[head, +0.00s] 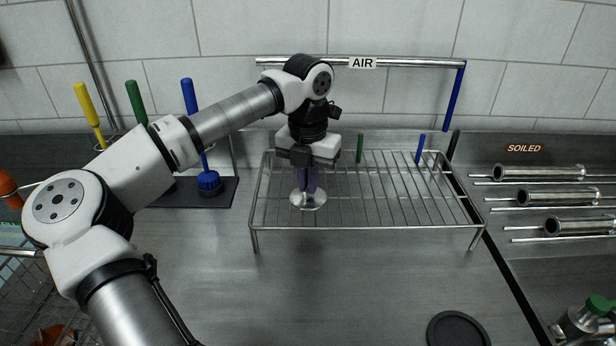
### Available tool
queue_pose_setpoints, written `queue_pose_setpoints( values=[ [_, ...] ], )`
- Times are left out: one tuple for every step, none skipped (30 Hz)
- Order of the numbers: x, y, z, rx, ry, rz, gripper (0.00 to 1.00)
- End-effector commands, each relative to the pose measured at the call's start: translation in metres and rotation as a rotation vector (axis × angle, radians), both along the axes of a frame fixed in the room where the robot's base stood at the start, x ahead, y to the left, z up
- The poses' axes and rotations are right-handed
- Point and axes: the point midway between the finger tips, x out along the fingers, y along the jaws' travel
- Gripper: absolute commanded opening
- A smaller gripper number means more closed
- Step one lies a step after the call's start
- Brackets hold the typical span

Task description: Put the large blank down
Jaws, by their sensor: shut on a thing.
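The large blank (308,200) looks like a shiny round metal disc, seen below my gripper in the head view. My gripper (307,184) points down and is shut on it, with purplish fingers or a purplish part just above the disc. The disc is over the left part of the wire rack (393,228). I cannot tell whether it touches the wires. The exact grip is too small to make out.
Green (360,148) and blue (420,148) uprights stand at the rack's back. The rack's middle and right are clear. Brushes (208,183) stand at left, metal tubes (538,172) lie at right under a SOILED sign, and a black disc (458,329) lies in front.

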Motion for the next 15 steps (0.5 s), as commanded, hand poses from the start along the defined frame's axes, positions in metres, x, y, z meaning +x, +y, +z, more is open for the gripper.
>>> queue_pose_setpoints(
  values=[
    [0.0002, 0.0, 0.0006, 0.001, -0.001, 0.0, 0.0],
    [0.0002, 0.0, 0.0006, 0.001, -0.001, 0.001, 0.0],
    [0.0003, 0.0001, 0.0006, 0.001, -0.001, 0.001, 0.0],
    [0.0003, 0.0001, 0.0007, 0.001, -0.001, 0.001, 0.0],
    [0.0003, 0.0001, 0.0005, 0.001, -0.001, 0.001, 0.0],
    [0.0003, 0.0001, -0.0006, 0.001, -0.001, 0.001, 0.0],
    [0.0003, 0.0001, -0.0018, 0.001, -0.001, 0.001, 0.0],
    [0.0003, 0.0002, -0.0031, 0.001, -0.001, 0.001, 0.0],
    [0.0003, 0.0002, -0.0044, 0.001, -0.001, 0.001, 0.0],
    [0.0003, 0.0002, -0.0028, 0.0, -0.001, 0.001, 0.11],
    [0.0003, 0.0002, -0.0025, 0.0, -0.001, 0.001, 0.15],
    [0.0003, 0.0002, -0.0026, 0.0, -0.001, 0.001, 0.2],
    [0.0003, 0.0002, -0.0025, 0.0, -0.001, 0.001, 0.24],
    [0.0003, 0.0002, -0.0025, 0.0, -0.001, 0.001, 0.28],
    [0.0003, 0.0002, -0.0025, 0.0, -0.001, 0.001, 0.29]
  ],
)
